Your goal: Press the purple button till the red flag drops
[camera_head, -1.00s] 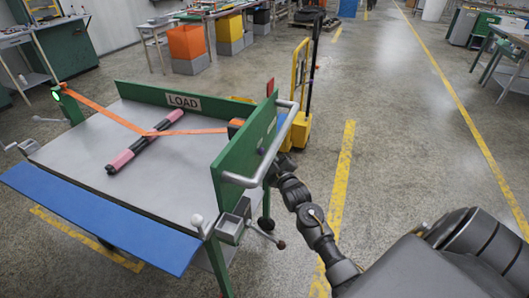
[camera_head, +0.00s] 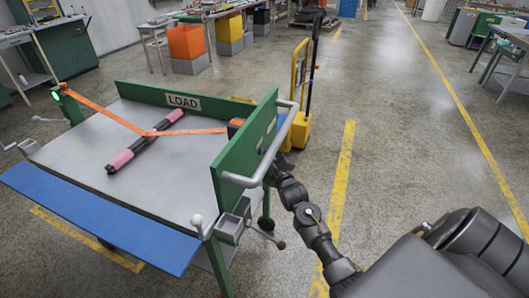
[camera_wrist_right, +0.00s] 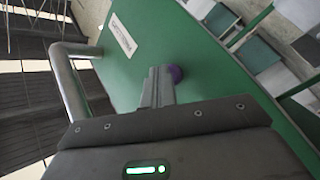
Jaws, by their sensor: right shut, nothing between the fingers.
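The purple button (camera_wrist_right: 176,73) sits on the green end panel (camera_wrist_right: 215,60) of the cart in the right wrist view. My right gripper (camera_wrist_right: 158,80) is shut and empty, its fingertips at the button and covering part of it. I cannot tell exactly how far the button is pressed in. In the head view my right gripper (camera_head: 284,162) is beside the outer face of the green panel (camera_head: 245,148), partly hidden by the handle. No raised red flag shows above the panel now. My left gripper is not in view.
A grey tubular handle (camera_head: 270,155) runs along the panel's outer side, close to my right arm. A pink and black roll (camera_head: 145,142) lies on the cart top under an orange strap (camera_head: 105,112). A yellow pallet truck (camera_head: 300,95) stands behind. The floor at right is clear.

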